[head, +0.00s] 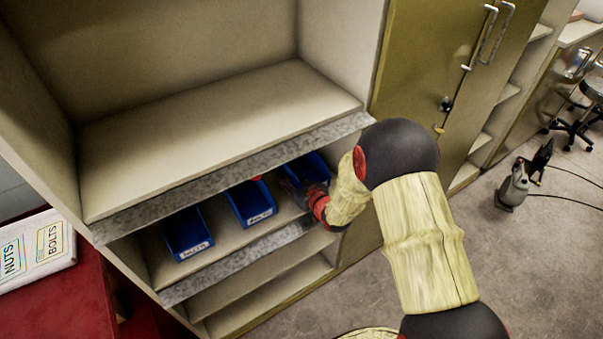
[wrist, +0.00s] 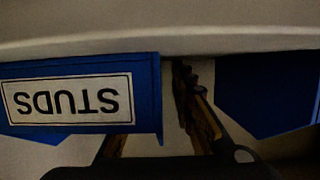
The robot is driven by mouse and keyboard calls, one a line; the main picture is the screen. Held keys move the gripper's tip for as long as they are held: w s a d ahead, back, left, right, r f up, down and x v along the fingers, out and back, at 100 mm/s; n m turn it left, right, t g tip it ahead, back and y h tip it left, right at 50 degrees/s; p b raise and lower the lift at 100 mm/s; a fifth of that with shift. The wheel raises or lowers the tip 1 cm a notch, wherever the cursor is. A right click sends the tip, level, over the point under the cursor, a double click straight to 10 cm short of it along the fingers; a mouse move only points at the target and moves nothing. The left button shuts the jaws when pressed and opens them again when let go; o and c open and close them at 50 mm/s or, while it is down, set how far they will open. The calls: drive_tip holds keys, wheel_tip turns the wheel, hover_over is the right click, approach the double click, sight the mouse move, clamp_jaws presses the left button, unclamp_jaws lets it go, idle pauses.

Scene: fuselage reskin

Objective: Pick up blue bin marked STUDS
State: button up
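The blue bin marked STUDS shows in the wrist view (wrist: 140,75) at the left, its white label upside down. It appears to be the right-hand blue bin (head: 308,167) on the middle shelf in the head view, partly hidden by my arm. My gripper (head: 297,190) reaches into the shelf at this bin. In the wrist view, one finger of my gripper (wrist: 150,110) stands just right of the bin's side. The other finger is partly hidden behind the labelled front. The fingers are spread apart; contact with the bin is not clear.
A blue BOLTS bin (head: 250,203) and a blue NUTS bin (head: 187,232) stand to the left on the same shelf (head: 222,236). The shelf board above (head: 220,130) is close overhead. Another blue surface (wrist: 262,95) lies right of my fingers in the wrist view.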

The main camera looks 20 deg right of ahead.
clamp_jaws()
idle(0.7)
